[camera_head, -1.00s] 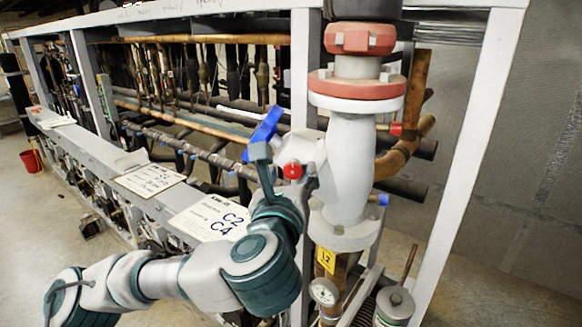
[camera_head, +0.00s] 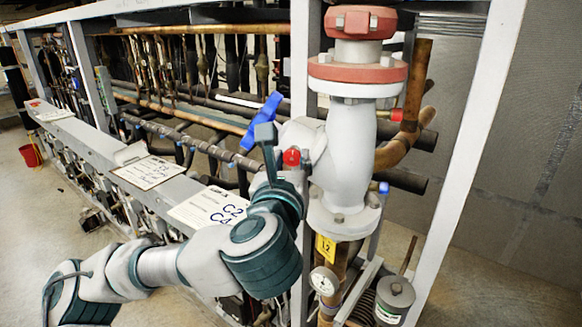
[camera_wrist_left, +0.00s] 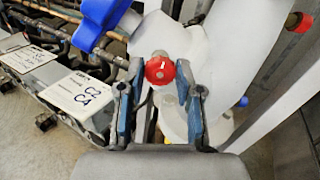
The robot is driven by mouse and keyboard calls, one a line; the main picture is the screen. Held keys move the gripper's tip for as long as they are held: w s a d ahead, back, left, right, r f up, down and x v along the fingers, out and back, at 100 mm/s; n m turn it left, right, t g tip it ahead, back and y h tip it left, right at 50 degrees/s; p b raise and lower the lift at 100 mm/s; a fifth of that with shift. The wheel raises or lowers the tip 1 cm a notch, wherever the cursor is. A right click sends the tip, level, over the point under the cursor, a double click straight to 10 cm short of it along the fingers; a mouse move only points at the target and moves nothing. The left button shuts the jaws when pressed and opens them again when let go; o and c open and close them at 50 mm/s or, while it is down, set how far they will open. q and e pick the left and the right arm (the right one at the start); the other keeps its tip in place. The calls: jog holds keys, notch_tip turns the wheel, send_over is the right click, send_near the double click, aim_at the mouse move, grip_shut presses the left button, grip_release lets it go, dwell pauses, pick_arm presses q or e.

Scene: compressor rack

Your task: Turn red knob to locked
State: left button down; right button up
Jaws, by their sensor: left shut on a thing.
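The red knob (camera_head: 291,157) is on the side of the grey valve body (camera_head: 347,160), just below the blue lever handle (camera_head: 262,121). In the left wrist view the knob (camera_wrist_left: 160,70) is a small red disc with a short pale line on its face, close to upright. My left gripper (camera_head: 284,160) is at the knob, with one finger on each side, shut on it. In the wrist view the fingers (camera_wrist_left: 160,76) flank the knob; the exact contact is hard to see. My right gripper is not in view.
The grey valve column and a white frame post (camera_head: 462,150) stand right of the gripper. Paper labels (camera_head: 208,206) lie on the rack's ledge at left. Another red cap (camera_head: 397,114) and a pressure gauge (camera_head: 324,281) are nearby. The floor at left is mostly clear.

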pick_arm(q)
jog(key=m+b, duration=0.4)
jog(key=shift+f, duration=0.2)
jog(key=shift+m+b, duration=0.5)
jog(key=shift+b, duration=0.1)
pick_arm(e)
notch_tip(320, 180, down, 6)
pick_arm(q)
jog(key=m+b, duration=0.1)
jog(key=m, duration=0.2)
jog(key=shift+r+m, duration=0.1)
jog(key=shift+m, duration=0.2)
jog(key=shift+d+m+b, duration=0.1)
jog(key=shift+m+b, duration=0.25)
jog(key=shift+m, duration=3.85)
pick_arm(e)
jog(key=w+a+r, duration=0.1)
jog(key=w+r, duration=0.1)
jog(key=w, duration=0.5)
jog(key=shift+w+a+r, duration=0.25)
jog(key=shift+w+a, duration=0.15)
pick_arm(q)
jog(key=shift+d+b, duration=0.1)
jog(key=shift+b, duration=0.2)
